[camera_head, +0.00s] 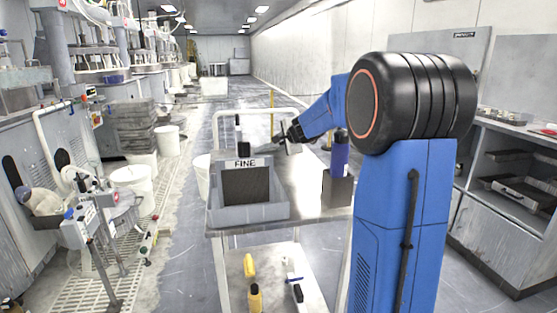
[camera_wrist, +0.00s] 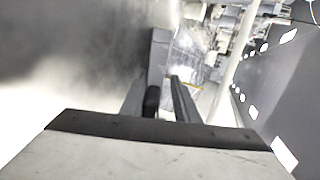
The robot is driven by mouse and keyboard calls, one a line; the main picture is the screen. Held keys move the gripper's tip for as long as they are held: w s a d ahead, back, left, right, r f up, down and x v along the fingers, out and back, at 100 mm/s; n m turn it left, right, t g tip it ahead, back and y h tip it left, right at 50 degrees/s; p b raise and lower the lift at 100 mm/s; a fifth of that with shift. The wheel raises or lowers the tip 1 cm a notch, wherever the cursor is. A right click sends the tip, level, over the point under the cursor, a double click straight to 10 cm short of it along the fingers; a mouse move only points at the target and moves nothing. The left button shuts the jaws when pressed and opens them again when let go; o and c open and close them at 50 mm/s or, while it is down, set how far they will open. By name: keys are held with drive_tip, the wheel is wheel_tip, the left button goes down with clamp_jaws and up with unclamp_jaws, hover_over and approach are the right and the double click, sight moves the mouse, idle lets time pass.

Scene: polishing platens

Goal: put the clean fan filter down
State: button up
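My gripper (camera_head: 286,136) is over the far part of the metal cart (camera_head: 310,212), near its push handle. It shows small in the head view. In the wrist view the two fingers (camera_wrist: 160,98) reach forward, with a dark pad on an inner side. A grey shape (camera_wrist: 158,58) lies at or beyond the tips; I cannot tell whether it is held. I cannot clearly pick out the clean fan filter. A dark, flat panel (camera_head: 246,187) stands in a grey bin (camera_head: 250,214) labelled FINE on the cart, left of my gripper.
A dark holder (camera_head: 337,190) with a blue bottle (camera_head: 339,155) stands at the cart's right. A yellow bottle (camera_head: 255,298) is on the lower shelf. The cart top between bin and holder looks clear. A shelf cabinet (camera_head: 512,190) is at right.

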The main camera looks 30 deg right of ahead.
drive_tip(key=v, duration=0.8)
idle(0.4)
wheel_tip(320, 180, up, 7)
drive_tip(key=s, duration=0.2)
drive_tip(key=shift+s+r, duration=0.2)
drive_tip(key=shift+s, duration=0.1)
